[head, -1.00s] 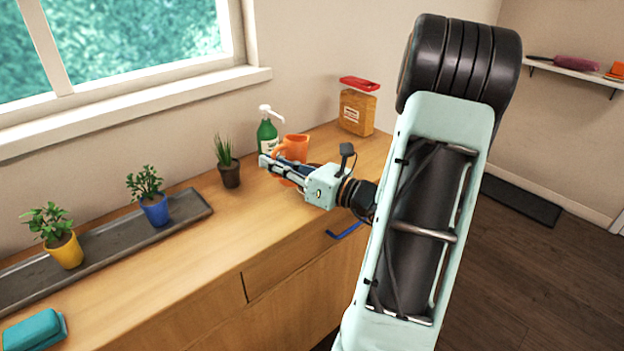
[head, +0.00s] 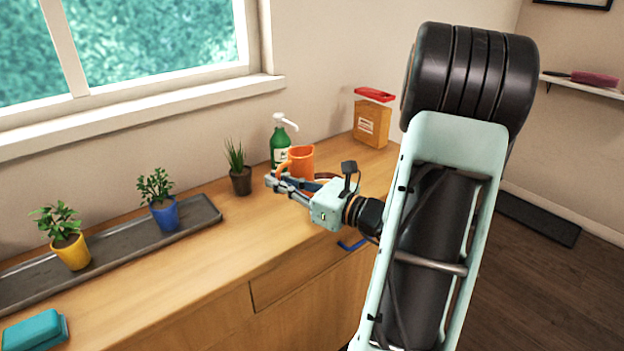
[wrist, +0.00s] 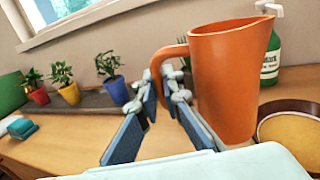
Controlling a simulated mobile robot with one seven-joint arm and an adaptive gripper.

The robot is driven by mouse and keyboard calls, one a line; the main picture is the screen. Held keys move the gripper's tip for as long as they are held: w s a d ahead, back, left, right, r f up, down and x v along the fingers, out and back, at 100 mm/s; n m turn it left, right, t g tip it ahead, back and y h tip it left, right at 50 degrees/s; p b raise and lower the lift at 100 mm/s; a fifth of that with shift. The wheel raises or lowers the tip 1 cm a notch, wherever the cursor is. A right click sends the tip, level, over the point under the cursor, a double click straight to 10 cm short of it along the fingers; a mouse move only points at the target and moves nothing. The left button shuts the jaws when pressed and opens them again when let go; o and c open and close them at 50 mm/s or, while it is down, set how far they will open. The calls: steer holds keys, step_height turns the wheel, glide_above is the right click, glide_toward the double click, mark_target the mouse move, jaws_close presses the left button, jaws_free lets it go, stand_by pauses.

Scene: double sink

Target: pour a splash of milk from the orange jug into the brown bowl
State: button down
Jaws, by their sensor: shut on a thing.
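The orange jug (head: 300,160) stands close to upright in the head view, in front of the green bottle. In the wrist view the jug (wrist: 230,80) fills the right of centre, its handle toward my fingers and its spout toward the upper right. My gripper (head: 278,183) is shut on the jug's handle. It also shows in the wrist view (wrist: 162,85). The brown bowl (wrist: 262,122) is right of the jug in the wrist view, cut by the frame edge, with a pale yellowish inside. No milk stream shows.
A green pump bottle (head: 280,147) stands behind the jug. A red-lidded container (head: 372,120) is at the back right. A dark potted plant (head: 240,178) is to the left, then a grey tray (head: 110,238) with potted plants. The front counter is clear, except a teal sponge-like block (head: 35,332).

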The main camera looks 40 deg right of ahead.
mark_target(286, 163)
steer(key=shift+s+f+b, duration=0.1)
steer(key=shift+f+b, duration=0.05)
steer(key=shift+b, duration=0.65)
steer(key=shift+s+y+b, duration=0.15)
steer(key=shift+y+b, duration=0.15)
steer(key=shift+b, duration=0.15)
steer(key=shift+d+r+m+p, duration=0.3)
steer(key=shift+d+r+p, duration=0.6)
steer(key=shift+d, duration=0.1)
steer(key=shift+w+d+r+m+p, duration=0.25)
steer(key=shift+r+m+p, duration=0.3)
steer(key=shift+m+p, duration=0.25)
steer(key=shift+s+a+r+m+t+p, duration=0.1)
steer(key=shift+a+r+m+t+p, duration=0.15)
steer(key=shift+r+m+p, duration=0.55)
steer(key=shift+d+f+m+t+b, duration=0.1)
steer(key=shift+f+m+t+b, duration=0.15)
steer(key=shift+f+m+b, duration=1.15)
steer(key=shift+f, duration=0.6)
steer(key=shift+d+m, duration=0.2)
steer(key=shift+m, duration=0.4)
steer(key=shift+r+p, duration=0.15)
steer(key=shift+p, duration=0.2)
